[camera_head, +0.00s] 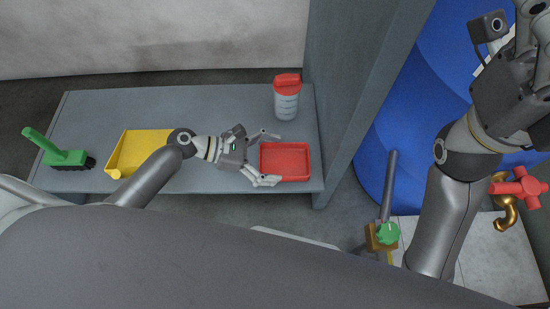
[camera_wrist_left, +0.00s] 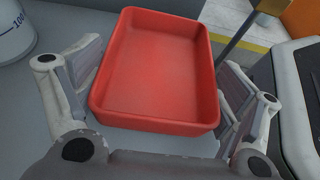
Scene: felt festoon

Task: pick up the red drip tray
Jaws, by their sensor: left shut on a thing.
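The red drip tray (camera_head: 286,161) is a shallow rectangular tray near the right end of the grey shelf. It fills the middle of the left wrist view (camera_wrist_left: 155,70), its inside empty. My left gripper (camera_head: 276,158) reaches it from the left, one finger at each of two opposite sides. The left wrist view shows these fingers (camera_wrist_left: 160,95) against the tray's side walls, shut on it. I cannot tell whether the tray touches the shelf. My right gripper (camera_head: 515,65) is at the upper right, partly cut off, and its fingers are not clear.
A clear shaker with a red lid (camera_head: 287,97) stands behind the tray. A yellow dustpan (camera_head: 140,150) and a green brush (camera_head: 60,152) lie left on the grey shelf (camera_head: 225,105). A grey upright panel (camera_head: 355,80) closes the right end. A blue barrel (camera_head: 410,100) stands beyond.

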